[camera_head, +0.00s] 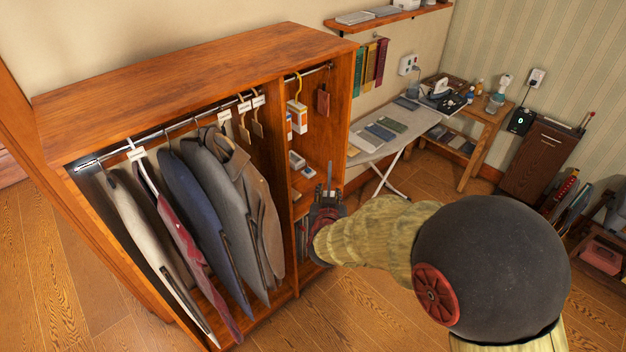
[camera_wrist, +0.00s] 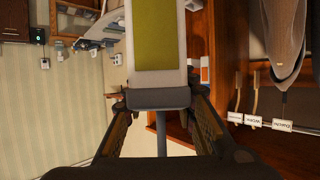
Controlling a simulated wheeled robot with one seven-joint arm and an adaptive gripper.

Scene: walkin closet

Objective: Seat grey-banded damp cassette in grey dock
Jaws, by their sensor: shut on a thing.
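My gripper (camera_head: 326,208) is in front of the cabinet's narrow right-hand section, and its two fingers also show in the wrist view (camera_wrist: 158,101). It is shut on the damp cassette (camera_wrist: 157,38), a pale flat body with an olive-green panel and a dark grey band between the fingers. In the head view the cassette (camera_head: 330,176) is a thin grey upright piece above the fingers. I cannot make out the grey dock for certain. Small grey-white items (camera_head: 297,160) sit on a shelf just behind and left of the gripper.
Clothes (camera_head: 215,200) fill the wide left section, beyond a wooden divider. An ironing board (camera_head: 392,132) with flat coloured pieces stands right of the cabinet. My arm covers part of the floor.

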